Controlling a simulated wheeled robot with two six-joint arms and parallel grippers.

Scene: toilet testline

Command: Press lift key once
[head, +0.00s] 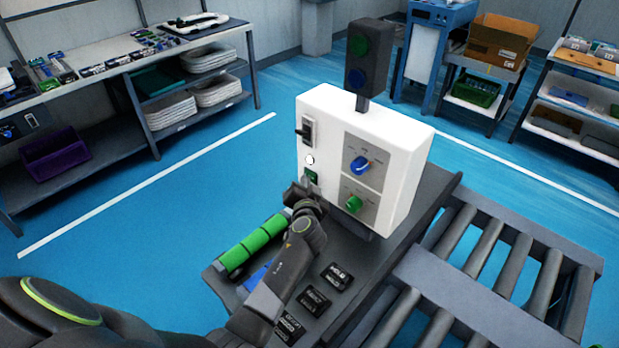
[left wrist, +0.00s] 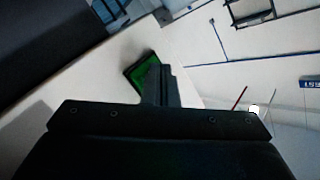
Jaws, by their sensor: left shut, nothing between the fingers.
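A white control box (head: 365,115) stands on the dark bench. Its narrow left side carries a black switch (head: 305,131), a round white button (head: 310,160) and a small green key in a dark frame (head: 312,176). I cannot read which control is marked lift. My left gripper (head: 298,192) is shut and empty, close to the box's side just below the green key. In the left wrist view the closed fingertips (left wrist: 161,84) overlap the green key (left wrist: 143,76); I cannot tell whether they touch it. My right gripper is out of view.
The box front has a blue knob (head: 361,165) and a green knob (head: 354,203); a signal light (head: 369,58) stands behind it. A green roller (head: 252,246) and several black labelled blocks (head: 338,277) lie on the bench. A roller conveyor (head: 500,260) is at right.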

